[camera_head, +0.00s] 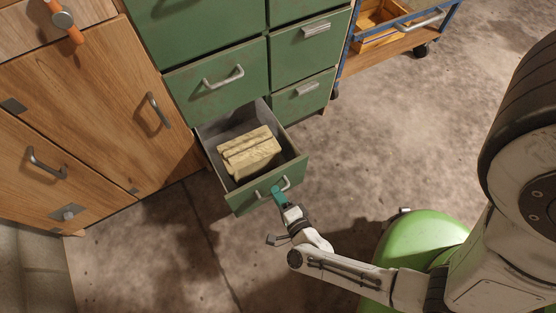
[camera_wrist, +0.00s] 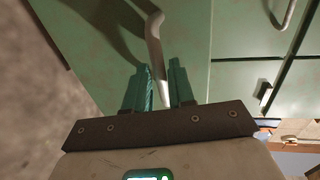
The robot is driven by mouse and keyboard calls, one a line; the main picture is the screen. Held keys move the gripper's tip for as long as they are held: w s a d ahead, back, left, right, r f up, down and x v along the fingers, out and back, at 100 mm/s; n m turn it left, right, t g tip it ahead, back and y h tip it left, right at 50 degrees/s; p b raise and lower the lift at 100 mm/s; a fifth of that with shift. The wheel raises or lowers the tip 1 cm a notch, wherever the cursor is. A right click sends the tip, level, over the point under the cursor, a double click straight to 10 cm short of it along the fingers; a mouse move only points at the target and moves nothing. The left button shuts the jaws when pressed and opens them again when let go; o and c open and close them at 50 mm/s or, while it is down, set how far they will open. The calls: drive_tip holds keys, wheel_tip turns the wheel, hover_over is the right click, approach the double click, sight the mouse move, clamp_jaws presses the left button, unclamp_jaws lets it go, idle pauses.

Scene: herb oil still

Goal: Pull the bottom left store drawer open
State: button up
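The bottom left store drawer (camera_head: 243,201) is green and stands pulled out from the cabinet, its grey inside showing. Several pale, yellowish blocks (camera_head: 249,152) lie in it. Its bar handle (camera_head: 286,184) is on the front face; in the wrist view the handle (camera_wrist: 155,45) runs down between my two teal fingers. My gripper (camera_head: 277,192) is at the drawer front, and in the wrist view my gripper (camera_wrist: 159,85) is closed about the handle, with a finger close on each side. The exact contact is partly hidden.
Other green drawers (camera_head: 218,82) above and to the right are shut. Wooden cupboards (camera_head: 88,110) stand at left. A blue-framed cart (camera_head: 385,42) with a wooden tray stands at the top right. The concrete floor (camera_head: 170,260) before the drawer is clear.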

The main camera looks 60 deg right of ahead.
drive_tip(key=shift+o, duration=1.2)
drive_tip(key=p+v, duration=0.2)
drive_tip(key=v, duration=0.8)
drive_tip(key=shift+s+a, duration=0.2)
drive_tip(key=shift+s, duration=0.1)
drive_tip(key=shift+r, duration=0.1)
